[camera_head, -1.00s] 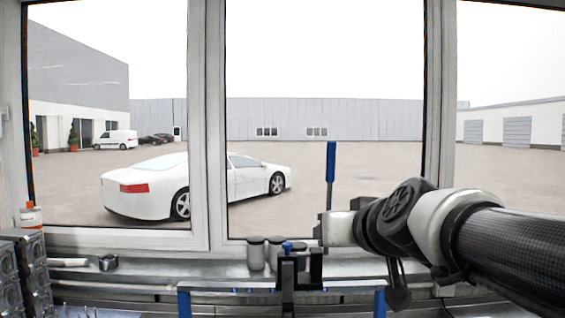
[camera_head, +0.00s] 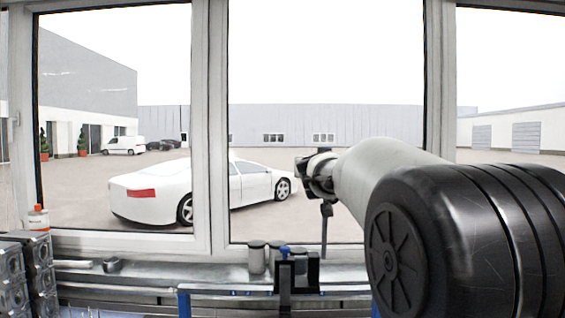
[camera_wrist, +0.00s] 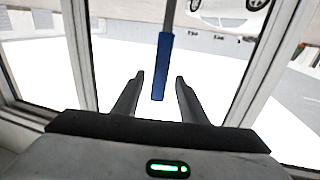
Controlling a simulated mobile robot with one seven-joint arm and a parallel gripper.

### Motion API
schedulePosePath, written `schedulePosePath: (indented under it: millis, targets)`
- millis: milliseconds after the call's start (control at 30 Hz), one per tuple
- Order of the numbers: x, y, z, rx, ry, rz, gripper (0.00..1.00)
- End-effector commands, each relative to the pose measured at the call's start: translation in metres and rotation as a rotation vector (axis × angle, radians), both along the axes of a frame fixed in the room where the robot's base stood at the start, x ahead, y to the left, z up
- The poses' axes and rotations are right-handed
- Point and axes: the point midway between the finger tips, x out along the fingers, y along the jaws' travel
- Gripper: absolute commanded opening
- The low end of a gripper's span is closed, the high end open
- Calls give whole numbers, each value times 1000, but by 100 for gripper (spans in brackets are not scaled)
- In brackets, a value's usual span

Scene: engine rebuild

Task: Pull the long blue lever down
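The long blue lever (camera_wrist: 161,62) shows in the wrist view as a blue handle on a thin grey shaft. Its handle end lies between the two fingers of my gripper (camera_wrist: 160,76) in the picture, with a gap on each side. My gripper is open, and neither finger appears to touch the handle. I cannot tell exactly how deep the handle sits between the fingers.
A black fixture with a small blue knob (camera_head: 285,252) stands on the bench at the front middle. Grey cylinders (camera_head: 257,257) stand beside it. Engine blocks (camera_head: 38,262) and a bottle (camera_head: 38,218) are at the left. Window frames (camera_head: 210,130) rise behind the bench.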

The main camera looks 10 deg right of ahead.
Motion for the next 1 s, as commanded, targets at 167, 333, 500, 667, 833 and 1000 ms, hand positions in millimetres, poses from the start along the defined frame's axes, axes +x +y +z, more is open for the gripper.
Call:
schedulePosePath:
  millis: [167, 333, 500, 667, 833, 1000]
  targets:
    - [36, -15, 1, 0, 1, -1, 39]
    - [59, -25, 1, 1, 1, 0, 39]
    - [70, -29, 1, 1, 0, 0, 39]
    - [71, -30, 0, 2, -1, 0, 39]
    - [71, -30, 0, 1, 0, 1, 34]
    - [71, -29, 0, 1, 0, 1, 5]
